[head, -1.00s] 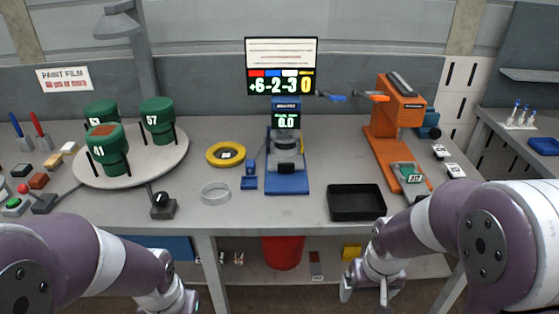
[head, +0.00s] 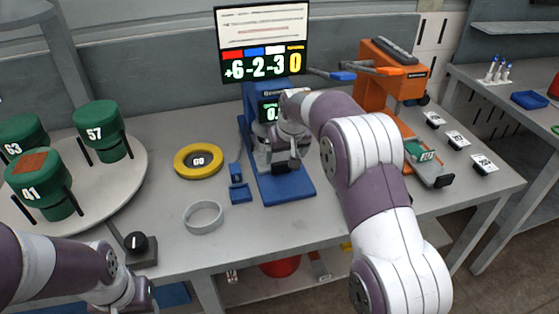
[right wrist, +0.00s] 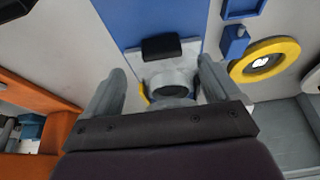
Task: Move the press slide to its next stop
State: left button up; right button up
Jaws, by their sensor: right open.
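The orange press (head: 378,95) stands at the back right, with a blue-ended lever (head: 343,76) and an orange-ended lever (head: 390,71) at its top. A slide-like low part with a green piece (head: 424,156) sits at its front, partly behind my right arm. My right gripper (head: 282,160) is over the blue measuring stand (head: 292,190), away from the press. In the right wrist view its open fingers (right wrist: 160,85) lie either side of the stand's grey round part (right wrist: 172,85); contact cannot be told. My left gripper (head: 130,298) is low at the bottom left, its jaws unclear.
A turntable (head: 128,170) holds green cylinders. A black knob (head: 136,243) is at the front edge.

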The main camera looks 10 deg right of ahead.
aim_at(282, 164)
jog(key=x, duration=0.5)
jog(key=shift+w+a+f, duration=0.15)
jog(key=shift+w+f, duration=0.1)
jog(key=shift+w, duration=0.05)
jog(key=shift+f, duration=0.3)
pick_arm(q)
jog(key=shift+w+a+r, duration=0.1)
jog(key=shift+w+a, duration=0.05)
jog(key=shift+w, duration=0.1)
pick_arm(e)
jog(key=shift+f, duration=0.1)
pick_arm(q)
jog(key=shift+w, duration=0.1)
pick_arm(e)
jog(key=shift+w, duration=0.1)
jog(key=c, duration=1.5)
